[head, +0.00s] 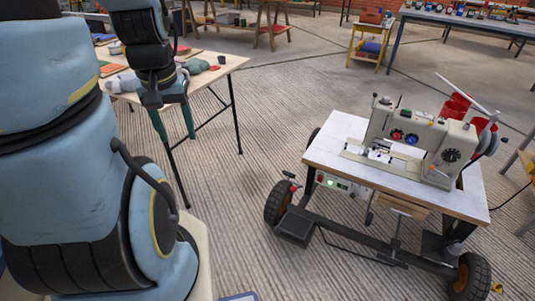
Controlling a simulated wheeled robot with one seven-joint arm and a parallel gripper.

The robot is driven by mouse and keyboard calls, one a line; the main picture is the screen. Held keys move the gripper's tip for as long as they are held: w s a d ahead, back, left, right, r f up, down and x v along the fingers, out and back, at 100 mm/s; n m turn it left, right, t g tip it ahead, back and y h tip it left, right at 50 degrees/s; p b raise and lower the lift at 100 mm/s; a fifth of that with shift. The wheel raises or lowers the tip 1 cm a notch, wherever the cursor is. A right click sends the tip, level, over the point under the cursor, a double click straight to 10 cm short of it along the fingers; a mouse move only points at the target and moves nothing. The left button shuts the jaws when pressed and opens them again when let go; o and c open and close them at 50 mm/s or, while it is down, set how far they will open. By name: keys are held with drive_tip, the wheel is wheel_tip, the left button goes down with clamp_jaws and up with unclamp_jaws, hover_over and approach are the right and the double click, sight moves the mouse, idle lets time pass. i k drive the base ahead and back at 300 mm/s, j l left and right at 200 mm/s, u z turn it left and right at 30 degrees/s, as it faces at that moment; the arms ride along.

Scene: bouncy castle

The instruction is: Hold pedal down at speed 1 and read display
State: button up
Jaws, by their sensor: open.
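A sewing machine (412,137) stands on a white-topped wheeled table (330,150) at the right. A small control box with a green-lit display (331,183) hangs under the table's left front edge; its reading is too small to make out. A flat black pedal (295,229) sits low at the left end of the frame, beside the left wheel. My gripper (173,122) points down at the upper left with its two teal fingers apart and empty. It is well away from the pedal and display, in front of the wooden table.
A wooden table (225,62) with cloths stands behind my gripper. A black wheel (279,201) is next to the pedal. Red buckets (456,108) stand behind the sewing machine. Ribbed floor (240,190) is clear between my arm and the wheeled table.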

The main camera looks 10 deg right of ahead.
sight(298, 226)
drive_tip(key=z, duration=1.15)
drive_tip(key=i+l, duration=0.55)
drive_tip(key=l, duration=0.25)
drive_tip(key=i+l+u, duration=0.2)
drive_tip(key=k+u, duration=0.1)
drive_tip(key=u, duration=1.45)
